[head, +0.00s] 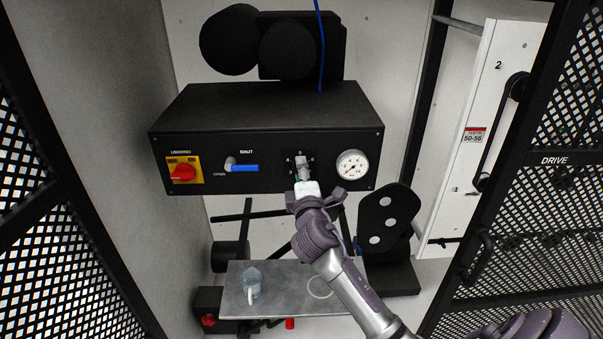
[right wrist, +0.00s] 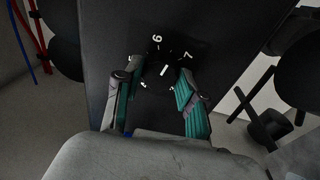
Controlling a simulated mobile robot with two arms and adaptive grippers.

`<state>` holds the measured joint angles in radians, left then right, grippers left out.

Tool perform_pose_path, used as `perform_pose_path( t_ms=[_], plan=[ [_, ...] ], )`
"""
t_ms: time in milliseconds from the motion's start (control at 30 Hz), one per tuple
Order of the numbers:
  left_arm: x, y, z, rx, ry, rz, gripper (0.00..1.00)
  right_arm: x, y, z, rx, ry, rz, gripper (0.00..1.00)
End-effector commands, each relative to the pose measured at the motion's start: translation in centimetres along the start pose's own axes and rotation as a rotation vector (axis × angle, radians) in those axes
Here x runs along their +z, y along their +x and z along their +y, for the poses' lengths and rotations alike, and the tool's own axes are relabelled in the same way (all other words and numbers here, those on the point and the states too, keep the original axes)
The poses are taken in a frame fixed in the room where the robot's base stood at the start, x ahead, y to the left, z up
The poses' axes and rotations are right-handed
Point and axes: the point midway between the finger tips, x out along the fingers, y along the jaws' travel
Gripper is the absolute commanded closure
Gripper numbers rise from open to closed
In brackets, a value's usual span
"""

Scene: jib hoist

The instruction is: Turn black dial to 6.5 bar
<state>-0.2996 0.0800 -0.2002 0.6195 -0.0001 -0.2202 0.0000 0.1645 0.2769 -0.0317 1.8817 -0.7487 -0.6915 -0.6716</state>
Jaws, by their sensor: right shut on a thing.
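The black dial (right wrist: 155,82) is on the front of the black control box (head: 215,115). In the head view it is mostly hidden behind my right gripper (head: 303,172). In the right wrist view the teal-padded fingers of that gripper (right wrist: 158,90) are shut on the dial from both sides. White figures 6 and 7 show around the dial. Its short white mark (right wrist: 165,70) points roughly between them, but the exact setting is hard to read. The round white pressure gauge (head: 352,165) is right of the dial; its reading is too small to tell. My left gripper is not in view.
A red rotary switch (head: 183,172) on a yellow plate and a blue-handled valve (head: 243,168) are left of the dial. A grey shelf (head: 290,300) with a clear cup (head: 252,280) is below. A mesh door (head: 540,180) stands at the right.

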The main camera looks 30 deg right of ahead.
Motion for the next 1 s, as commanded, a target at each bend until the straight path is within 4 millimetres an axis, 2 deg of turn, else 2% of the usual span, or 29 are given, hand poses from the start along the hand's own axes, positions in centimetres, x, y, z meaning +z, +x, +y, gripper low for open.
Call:
perform_pose_path(
  t_ms=[133,167,300,667,767,1000],
  plan=[
    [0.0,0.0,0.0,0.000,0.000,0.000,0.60,0.0,0.0,-0.1,-0.002,0.000,0.000,0.95],
    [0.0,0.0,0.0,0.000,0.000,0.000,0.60,0.0,0.0,-0.1,-0.002,0.000,0.000,0.56],
    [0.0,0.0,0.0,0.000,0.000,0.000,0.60,0.0,0.0,-0.1,-0.002,-0.001,0.000,0.35],
    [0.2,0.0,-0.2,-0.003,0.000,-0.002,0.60,0.0,-0.5,-0.1,-0.002,-0.001,0.001,0.35],
    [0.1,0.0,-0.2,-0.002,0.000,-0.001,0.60,-0.1,-1.7,-0.2,-0.002,0.000,0.002,0.35],
    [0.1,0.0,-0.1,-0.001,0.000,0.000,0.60,0.0,-6.8,-0.2,-0.004,0.001,0.002,0.35]
  ],
)
